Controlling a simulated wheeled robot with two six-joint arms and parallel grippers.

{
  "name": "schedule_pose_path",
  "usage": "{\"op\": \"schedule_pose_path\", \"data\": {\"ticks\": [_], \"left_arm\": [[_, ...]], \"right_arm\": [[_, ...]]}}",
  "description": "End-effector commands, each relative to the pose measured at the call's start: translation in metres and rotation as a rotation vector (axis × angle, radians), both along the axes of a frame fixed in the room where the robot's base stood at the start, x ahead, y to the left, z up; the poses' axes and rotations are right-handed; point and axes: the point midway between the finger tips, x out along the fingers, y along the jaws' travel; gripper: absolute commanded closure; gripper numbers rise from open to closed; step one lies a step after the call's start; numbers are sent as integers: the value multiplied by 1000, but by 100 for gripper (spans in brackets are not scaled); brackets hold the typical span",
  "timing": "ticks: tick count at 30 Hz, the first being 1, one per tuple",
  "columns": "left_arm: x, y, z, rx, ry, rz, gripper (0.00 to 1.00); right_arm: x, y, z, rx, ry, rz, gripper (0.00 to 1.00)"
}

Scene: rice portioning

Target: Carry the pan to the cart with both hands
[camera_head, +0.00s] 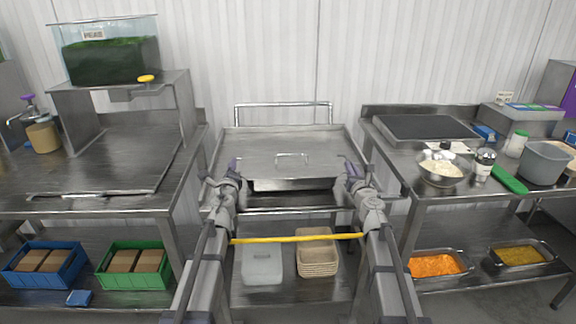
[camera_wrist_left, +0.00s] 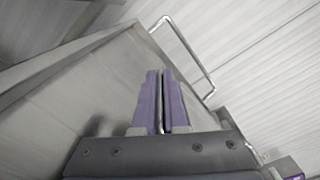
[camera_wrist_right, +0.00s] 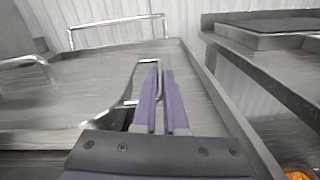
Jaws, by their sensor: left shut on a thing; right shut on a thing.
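The steel pan (camera_head: 292,184) with a flat lid and a loop handle (camera_head: 292,158) is over the steel cart's top (camera_head: 290,138). Whether its base touches the cart top cannot be told. My left gripper (camera_head: 234,168) is at the pan's left end, shut on a thin metal handle; its fingers (camera_wrist_left: 160,85) also show in the left wrist view. My right gripper (camera_head: 353,170) is at the right end, shut on the wire handle (camera_wrist_right: 128,88) seen in the right wrist view. Much of each handle is hidden by the fingers.
The cart has a raised push rail (camera_head: 284,105) at the back. A steel counter (camera_head: 80,195) stands at left and another (camera_head: 470,205) at right, close beside the cart.

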Motion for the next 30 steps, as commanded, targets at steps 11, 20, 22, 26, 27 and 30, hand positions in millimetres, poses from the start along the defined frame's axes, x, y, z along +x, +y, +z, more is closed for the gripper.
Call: {"op": "schedule_pose_path", "data": {"ticks": [11,20,22,26,27,30], "left_arm": [[0,2,-10,0,-1,4,72],[0,1,-10,0,0,1,60],[-1,0,-10,0,0,1,60],[-6,0,-10,0,-1,1,60],[-9,0,-10,0,-1,1,60],[-20,-2,-10,0,-1,1,60]], "right_arm": [[0,-2,-10,0,0,-5,72],[0,-1,-10,0,0,-2,60],[0,-1,-10,0,0,-1,60],[0,0,-10,0,0,-1,60],[0,0,-10,0,0,-1,60],[0,0,-10,0,0,-1,60]]}}
